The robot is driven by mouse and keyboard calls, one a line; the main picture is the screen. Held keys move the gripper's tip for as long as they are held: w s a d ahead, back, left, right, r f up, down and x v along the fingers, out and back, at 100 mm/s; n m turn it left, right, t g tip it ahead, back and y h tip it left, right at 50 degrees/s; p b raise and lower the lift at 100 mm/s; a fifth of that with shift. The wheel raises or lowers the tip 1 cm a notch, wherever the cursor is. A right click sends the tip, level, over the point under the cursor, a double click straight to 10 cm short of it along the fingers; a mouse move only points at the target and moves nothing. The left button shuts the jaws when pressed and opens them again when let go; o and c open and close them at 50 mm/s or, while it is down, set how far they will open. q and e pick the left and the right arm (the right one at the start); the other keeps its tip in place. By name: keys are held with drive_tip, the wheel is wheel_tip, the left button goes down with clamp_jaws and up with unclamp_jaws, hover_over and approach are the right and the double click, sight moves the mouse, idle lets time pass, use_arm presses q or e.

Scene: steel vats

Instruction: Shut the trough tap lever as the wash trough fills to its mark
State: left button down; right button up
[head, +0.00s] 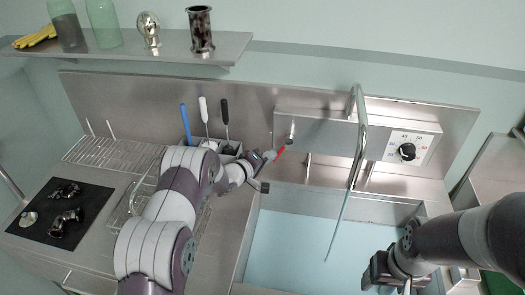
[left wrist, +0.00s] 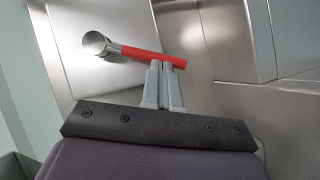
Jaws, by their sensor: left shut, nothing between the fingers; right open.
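The red tap lever (head: 280,152) sticks out to the left and down from its round metal hub on the steel tap box (head: 315,133). In the left wrist view the lever (left wrist: 150,54) lies nearly level, sloping slightly down to the right. My left gripper (head: 269,156) is shut and empty, its fingertips (left wrist: 162,72) at the lever's free end; I cannot tell if they touch it. A thin stream (head: 338,228) runs from the tall spout (head: 361,120) into the wash trough (head: 243,240), which holds pale blue water (head: 295,245). I make out no fill mark. My right gripper (head: 383,280) is open over the trough's right side.
A dial (head: 407,151) sits right of the spout. Several brushes and tools, one a blue-handled one (head: 186,122), stand behind my left arm. A wire basket (head: 125,212) and a black mat (head: 62,222) with metal fittings lie to the left. A shelf (head: 130,52) hangs above.

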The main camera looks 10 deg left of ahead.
use_arm(q)
drive_tip(key=shift+d+f+b, duration=0.3)
drive_tip(key=shift+d, duration=0.05)
use_arm(e)
drive_tip(key=shift+f, duration=0.5)
use_arm(q)
drive_tip(key=shift+d+f, duration=0.1)
